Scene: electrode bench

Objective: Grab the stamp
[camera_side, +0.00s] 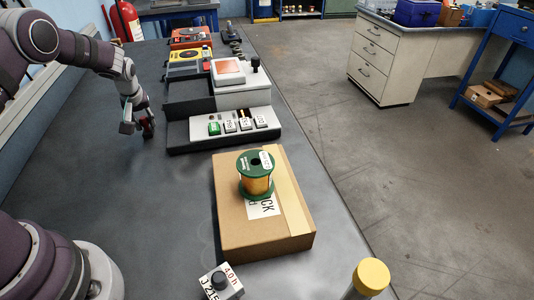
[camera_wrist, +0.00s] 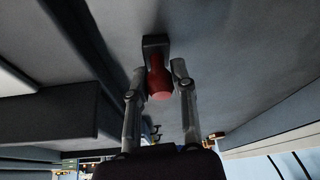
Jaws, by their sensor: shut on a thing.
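The stamp (camera_wrist: 158,79) has a red handle and a dark block at one end. In the wrist view it sits between the two fingers of my gripper (camera_wrist: 156,74), which is shut on its red handle. In the side view my gripper (camera_side: 138,118) is low over the bench, left of the grey machine. The stamp (camera_side: 148,129) shows there as a small dark and red shape at the fingertips, partly hidden. I cannot tell whether the stamp touches the bench top.
The grey machine (camera_side: 222,128) with labelled keys stands just right of my gripper. A cardboard box (camera_side: 235,229) carries a green-ended copper wire spool (camera_side: 257,176). A labelled block (camera_side: 220,282) and a yellow-capped container (camera_side: 371,277) are at the front. The bench left of the box is clear.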

